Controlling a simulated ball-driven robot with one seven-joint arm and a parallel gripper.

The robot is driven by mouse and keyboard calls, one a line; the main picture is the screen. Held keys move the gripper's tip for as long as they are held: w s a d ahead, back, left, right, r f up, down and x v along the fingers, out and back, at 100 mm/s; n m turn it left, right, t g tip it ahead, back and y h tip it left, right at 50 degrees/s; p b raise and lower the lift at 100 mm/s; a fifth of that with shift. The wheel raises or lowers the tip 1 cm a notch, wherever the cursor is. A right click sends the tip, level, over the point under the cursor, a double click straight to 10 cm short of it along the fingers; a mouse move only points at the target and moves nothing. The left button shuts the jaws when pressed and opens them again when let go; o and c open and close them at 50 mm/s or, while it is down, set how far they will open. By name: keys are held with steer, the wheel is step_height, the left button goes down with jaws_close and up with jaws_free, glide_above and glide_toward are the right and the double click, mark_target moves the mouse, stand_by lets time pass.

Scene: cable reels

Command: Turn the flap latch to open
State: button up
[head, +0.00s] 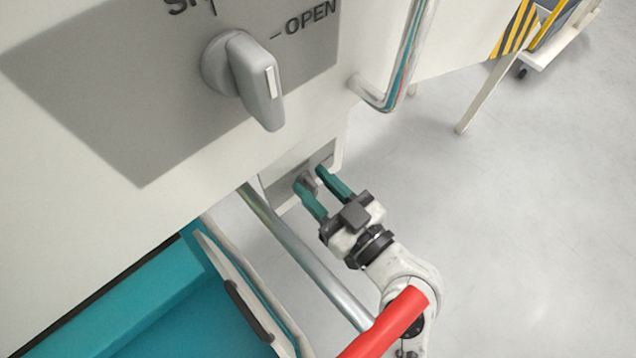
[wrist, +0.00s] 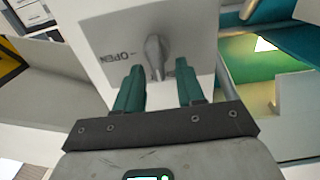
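A small grey latch knob (head: 306,182) sits on a grey plate low on the pale cabinet in the head view. In the wrist view the knob (wrist: 155,52) is on a plate marked OPEN, with the word upside down at its left. The narrow end of the knob points down toward my gripper. My gripper (head: 311,177) has its two green fingers at the knob, one on each side. In the wrist view my gripper (wrist: 158,68) is open, with a gap between each finger and the knob. Whether the knob lies fully between the fingertips in depth is unclear.
A larger grey knob (head: 252,76) on a grey panel with an OPEN mark is close above. A bent metal handle (head: 384,92) stands out at the upper right. A metal rail (head: 300,258) and a teal bin (head: 150,320) lie left of my arm.

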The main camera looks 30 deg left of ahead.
steer(key=shift+c, duration=0.4)
jaws_close()
steer(key=shift+w+m, duration=0.1)
steer(key=shift+m, duration=0.3)
steer(key=m+p, duration=0.1)
steer(key=m, duration=0.3)
steer(key=shift+w+d+m+p, duration=0.15)
steer(key=shift+w+m+p, duration=0.15)
steer(key=shift+w+p, duration=0.1)
steer(key=m, duration=0.1)
steer(key=m+p, duration=0.1)
steer(key=m, duration=0.1)
steer(key=m+p, duration=0.1)
steer(key=shift+w+d+f+m, duration=0.15)
steer(key=shift+w+f+m, duration=0.05)
steer(key=shift+f+m, duration=0.1)
steer(key=m, duration=0.1)
steer(key=m+p, duration=0.1)
steer(key=m, duration=0.1)
steer(key=m+p, duration=0.1)
steer(key=shift+w+f, duration=0.2)
steer(key=shift+f, duration=0.05)
steer(key=shift+f+m+p, duration=0.25)
steer(key=shift+m+p, duration=0.3)
steer(key=shift+m, duration=0.45)
steer(key=shift+f+m+p, duration=0.2)
steer(key=shift+m+p, duration=0.35)
steer(key=shift+m, duration=0.45)
